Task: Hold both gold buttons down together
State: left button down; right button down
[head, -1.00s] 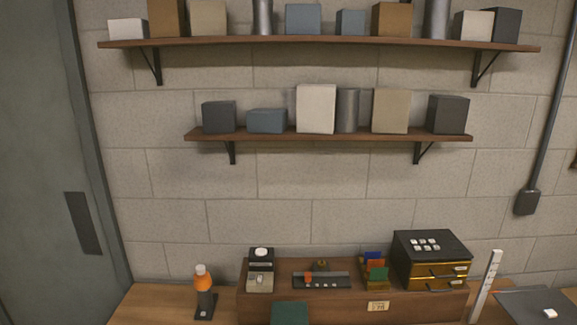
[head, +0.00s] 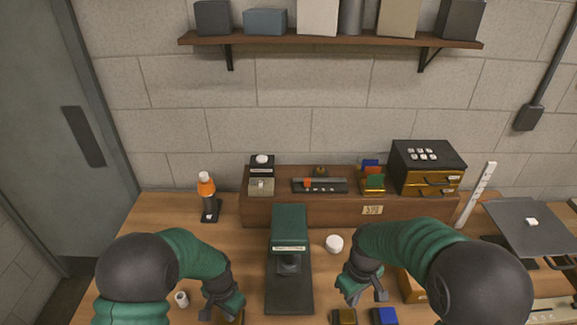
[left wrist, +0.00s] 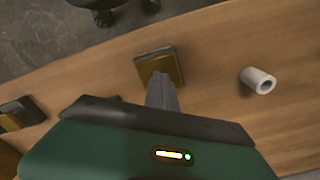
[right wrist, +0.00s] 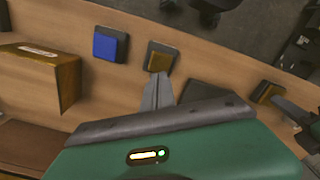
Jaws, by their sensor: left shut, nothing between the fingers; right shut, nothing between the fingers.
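The left gold button (left wrist: 163,66) sits on a dark square base on the table in the left wrist view. It also shows in the right wrist view (right wrist: 266,91). My left gripper (left wrist: 160,78) is shut and empty, its tips over the near edge of this button. The right gold button (right wrist: 159,60) shows in the right wrist view and at the bottom of the head view (head: 344,316). My right gripper (right wrist: 160,78) is shut and empty, its tips at the button's near edge. I cannot tell whether either gripper touches its button or whether either is pressed.
A blue button (right wrist: 110,44) lies beside the right gold one. A green and black lamp-like device (head: 289,245) stands between my arms. A white roll (left wrist: 258,80) and a round white piece (head: 334,243) are on the table. A wooden box (head: 411,286) is near my right arm.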

aim_at(347, 317)
pick_arm(q)
jog(key=shift+s+f, duration=0.2)
pick_arm(e)
jog(key=shift+f, duration=3.15)
pick_arm(q)
jog(key=shift+s, duration=0.1)
pick_arm(e)
jog(key=shift+f, duration=1.4)
jog(key=shift+s+f, duration=0.15)
jog(key=shift+f, duration=0.15)
dwell(0.8)
jog(key=shift+r, duration=3.65)
